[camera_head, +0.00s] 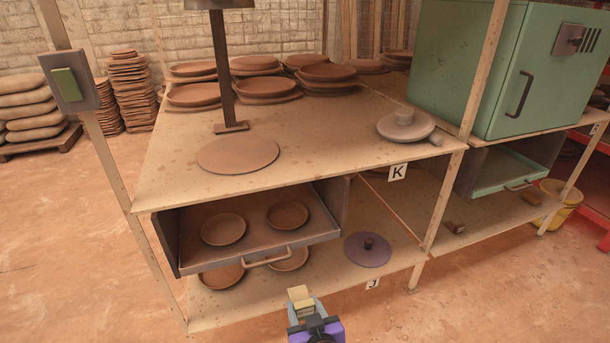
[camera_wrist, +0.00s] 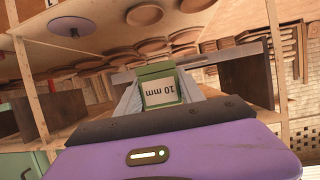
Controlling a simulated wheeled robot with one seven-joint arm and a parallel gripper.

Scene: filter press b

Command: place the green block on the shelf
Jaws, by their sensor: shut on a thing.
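My gripper (camera_head: 303,303) is at the bottom centre of the head view, in front of the shelf unit. It is shut on the green block (camera_wrist: 157,70), which carries a pale "10 mm" label in the wrist view. In the head view the block (camera_head: 300,293) shows as a small pale top between the fingers. The block appears held clear of the boards. The shelf unit has an upper board (camera_head: 315,150) marked K and a lower board (camera_head: 300,308) marked J. The task does not say which board is meant.
An open drawer (camera_head: 262,257) with round dishes juts out between the boards. A purple disc (camera_head: 367,250) lies on the lower board. A flat round plate (camera_head: 238,155), a lidded disc (camera_head: 405,125) and stacked dishes (camera_head: 264,86) occupy the upper board. Its front middle is clear.

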